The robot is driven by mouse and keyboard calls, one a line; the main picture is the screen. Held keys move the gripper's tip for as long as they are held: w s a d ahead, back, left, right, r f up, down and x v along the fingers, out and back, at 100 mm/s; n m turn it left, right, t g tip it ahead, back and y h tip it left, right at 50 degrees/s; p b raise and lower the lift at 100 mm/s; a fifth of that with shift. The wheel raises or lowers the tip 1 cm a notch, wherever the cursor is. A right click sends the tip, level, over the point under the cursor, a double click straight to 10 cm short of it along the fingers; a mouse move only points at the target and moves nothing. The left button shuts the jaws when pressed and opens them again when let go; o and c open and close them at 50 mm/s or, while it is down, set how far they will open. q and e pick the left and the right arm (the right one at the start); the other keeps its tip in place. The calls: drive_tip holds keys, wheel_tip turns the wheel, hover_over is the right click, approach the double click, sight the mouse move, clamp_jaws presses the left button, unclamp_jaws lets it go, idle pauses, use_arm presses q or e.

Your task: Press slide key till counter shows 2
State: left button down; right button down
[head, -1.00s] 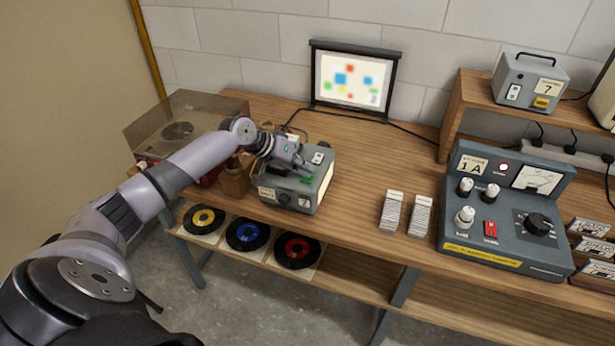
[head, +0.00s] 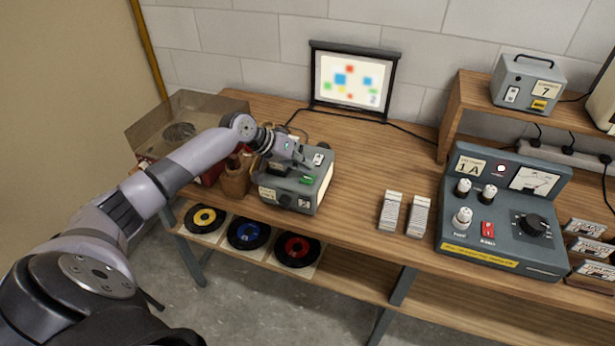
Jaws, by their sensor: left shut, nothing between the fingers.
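The slide projector (head: 323,190) is a grey-green box on the wooden bench, left of the middle. A green key (head: 306,180) shows on its top near the front. My left gripper (head: 302,166) is shut and empty, just over the projector's top, close behind the green key. I cannot tell whether its fingertips touch the key. The screen (head: 350,78) behind shows blurred coloured squares. My right gripper is not in view.
A control box (head: 505,225) with knobs and a red switch stands at right. Two stacks of slides (head: 390,211) lie left of it. A wooden holder (head: 236,178) and a clear-lidded record player (head: 160,125) are left of the projector. Bare bench lies between projector and slides.

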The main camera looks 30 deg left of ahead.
sight(306, 176)
use_arm(q)
drive_tip(key=shift+r+p, duration=2.3)
drive_tip(key=shift+r, duration=0.3)
drive_tip(key=shift+f, duration=0.1)
